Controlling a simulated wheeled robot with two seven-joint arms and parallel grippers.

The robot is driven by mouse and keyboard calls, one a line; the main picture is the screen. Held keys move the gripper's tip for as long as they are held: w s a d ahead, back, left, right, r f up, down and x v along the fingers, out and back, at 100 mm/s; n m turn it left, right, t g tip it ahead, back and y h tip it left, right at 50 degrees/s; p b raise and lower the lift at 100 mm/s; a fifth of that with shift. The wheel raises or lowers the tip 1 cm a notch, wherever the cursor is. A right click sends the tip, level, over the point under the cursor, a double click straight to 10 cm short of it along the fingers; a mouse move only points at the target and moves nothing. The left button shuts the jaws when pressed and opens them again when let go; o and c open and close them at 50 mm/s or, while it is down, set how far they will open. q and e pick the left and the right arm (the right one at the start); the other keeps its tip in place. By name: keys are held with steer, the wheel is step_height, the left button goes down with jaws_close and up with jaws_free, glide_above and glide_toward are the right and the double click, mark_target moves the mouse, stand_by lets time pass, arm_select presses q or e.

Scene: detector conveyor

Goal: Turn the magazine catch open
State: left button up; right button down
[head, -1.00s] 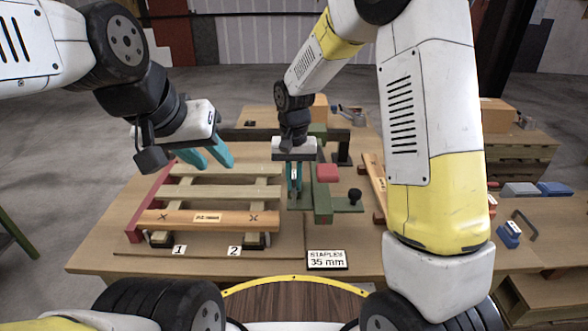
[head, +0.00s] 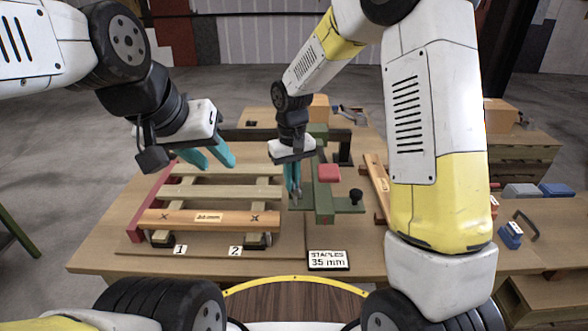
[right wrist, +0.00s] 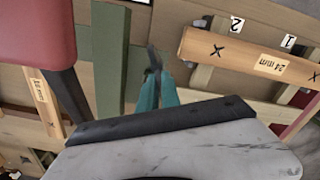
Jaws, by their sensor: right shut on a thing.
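The green stapler (head: 323,203) stands on the table right of the pallet, with a red pad (head: 328,173) on top and a black knob (head: 355,195) on a green side plate. My right gripper (head: 296,199) points down at its left side. In the right wrist view its teal fingers (right wrist: 156,80) are shut on a small dark lever, which looks like the magazine catch (right wrist: 154,57), beside the green body (right wrist: 110,60). The part between the fingers is hidden. My left gripper (head: 217,163) is open and empty above the back left of the pallet.
The wooden pallet (head: 225,193) has an orange-brown board (head: 180,217) across its front, labelled 24 mm. A sign (head: 328,260) reading "STAPLES 35 mm" stands at the table's front. Another orange-brown board (head: 375,180) lies right of the stapler. Number cards 1 and 2 lie before the pallet.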

steer(key=n, duration=0.4)
steer(key=s+n, duration=0.1)
steer(key=n, duration=0.1)
steer(key=shift+a+n, duration=0.3)
steer(key=shift+a, duration=0.05)
steer(key=n, duration=0.3)
steer(key=shift+s+a, duration=0.1)
steer(key=shift+s, duration=0.15)
steer(key=shift+s+n, duration=0.25)
steer(key=shift+n, duration=1.45)
steer(key=c, duration=1.6)
jaws_free()
steer(key=shift+o, duration=0.2)
